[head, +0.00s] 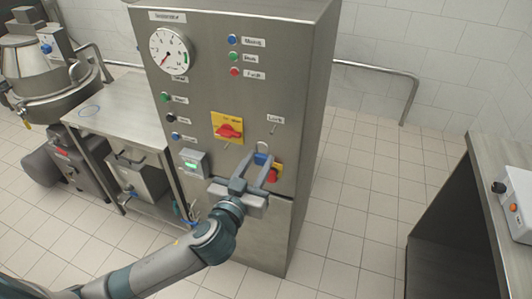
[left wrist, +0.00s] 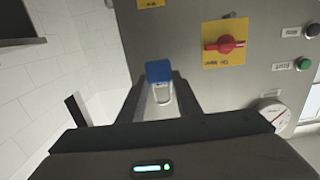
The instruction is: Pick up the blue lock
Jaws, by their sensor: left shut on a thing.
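The blue lock (head: 261,159) is a small blue padlock body with a metal shackle. In the head view it shows between the fingertips of my left gripper (head: 254,162), in front of the steel cabinet (head: 240,75). In the left wrist view the blue lock (left wrist: 159,71) sits between the two fingers, with its shackle pointing toward the gripper's palm. My left gripper (left wrist: 157,82) is shut on the lock. The wrist view does not show clearly whether the lock touches the cabinet. My right gripper is not in view.
A red rotary switch on a yellow plate (head: 228,127) is on the cabinet above left of the gripper. Another red and yellow switch (head: 274,174) is partly hidden by the gripper. A steel table (head: 115,105) stands left, a counter (head: 500,185) right. The tiled floor between is clear.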

